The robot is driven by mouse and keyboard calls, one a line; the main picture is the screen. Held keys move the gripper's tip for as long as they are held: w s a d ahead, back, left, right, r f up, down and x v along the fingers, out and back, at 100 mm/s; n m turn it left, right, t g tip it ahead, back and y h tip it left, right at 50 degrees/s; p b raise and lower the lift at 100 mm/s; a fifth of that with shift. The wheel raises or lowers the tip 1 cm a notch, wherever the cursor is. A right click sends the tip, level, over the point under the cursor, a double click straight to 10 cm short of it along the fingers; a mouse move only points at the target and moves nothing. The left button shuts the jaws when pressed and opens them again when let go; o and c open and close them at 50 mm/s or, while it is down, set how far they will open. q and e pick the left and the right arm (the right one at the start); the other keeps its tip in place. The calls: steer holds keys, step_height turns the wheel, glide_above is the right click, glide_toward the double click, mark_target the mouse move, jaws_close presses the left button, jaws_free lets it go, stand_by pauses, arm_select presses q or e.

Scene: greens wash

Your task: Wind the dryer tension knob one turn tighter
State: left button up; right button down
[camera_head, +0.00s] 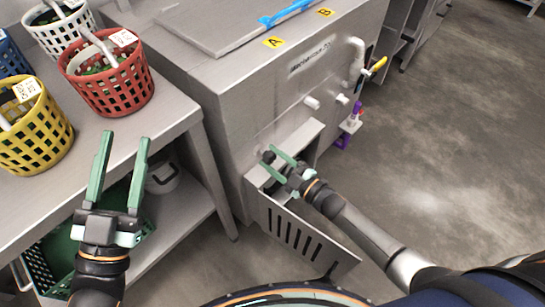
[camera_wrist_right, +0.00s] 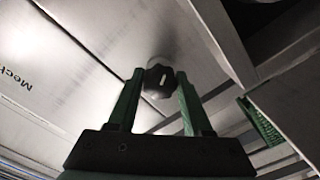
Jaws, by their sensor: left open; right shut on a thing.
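The dark tension knob (camera_wrist_right: 158,80) sits on the grey metal front of the machine (camera_head: 285,85), with a pale mark on its face. My right gripper (camera_wrist_right: 158,75) has its two green fingers on either side of the knob, shut on it. In the head view the right gripper (camera_head: 277,161) reaches the knob (camera_head: 267,157) above an open slotted flap. My left gripper (camera_head: 125,139) is open and empty, its green fingers pointing up in front of the side table.
A slotted flap (camera_head: 319,251) hangs open below the knob. Red (camera_head: 110,87), yellow (camera_head: 37,140) and white (camera_head: 62,35) baskets stand on the side table (camera_head: 155,105). White knobs (camera_head: 312,103) and a yellow-handled valve (camera_head: 378,64) stick out of the machine front.

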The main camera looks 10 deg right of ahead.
stand_by(0.4)
steer(key=shift+c, duration=1.6)
jaws_free()
